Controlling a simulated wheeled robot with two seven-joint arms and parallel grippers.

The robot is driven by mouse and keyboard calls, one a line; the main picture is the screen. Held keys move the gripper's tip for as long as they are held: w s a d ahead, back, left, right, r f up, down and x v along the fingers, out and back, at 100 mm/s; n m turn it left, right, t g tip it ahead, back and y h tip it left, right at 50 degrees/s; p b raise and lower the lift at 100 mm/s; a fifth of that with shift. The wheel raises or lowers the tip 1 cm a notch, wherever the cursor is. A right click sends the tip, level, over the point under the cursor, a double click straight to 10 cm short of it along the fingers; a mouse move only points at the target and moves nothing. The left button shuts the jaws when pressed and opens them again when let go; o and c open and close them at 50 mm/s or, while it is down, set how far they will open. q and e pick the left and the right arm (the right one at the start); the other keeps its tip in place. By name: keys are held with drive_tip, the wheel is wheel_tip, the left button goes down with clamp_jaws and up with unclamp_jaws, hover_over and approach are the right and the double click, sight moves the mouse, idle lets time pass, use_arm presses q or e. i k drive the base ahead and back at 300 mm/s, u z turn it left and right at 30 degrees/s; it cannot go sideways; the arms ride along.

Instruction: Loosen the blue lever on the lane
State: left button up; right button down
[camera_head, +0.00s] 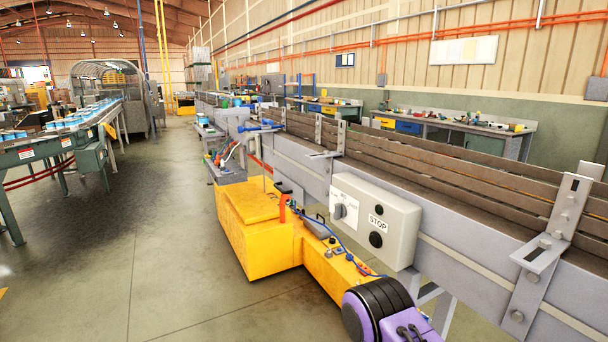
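A blue lever (260,127) sits at the near side of the grey lane (450,218), at the middle of the picture and some distance ahead. Its blue part lies roughly level, close to the lane's side rail. It is small in this view, and I cannot tell whether it is tight or loose. Neither my left nor my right gripper is in view, so nothing shows of a gripper at the lever.
A grey control box (375,218) with a knob and a STOP label juts from the lane's near side. Metal brackets (550,240) stand along the lane. Another conveyor (62,143) runs at the left. Bare floor (120,230) lies between.

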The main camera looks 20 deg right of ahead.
sight(265, 120)
drive_tip(key=u, duration=0.65)
drive_tip(key=k, duration=1)
drive_tip(key=z, duration=1)
drive_tip(key=i, duration=1)
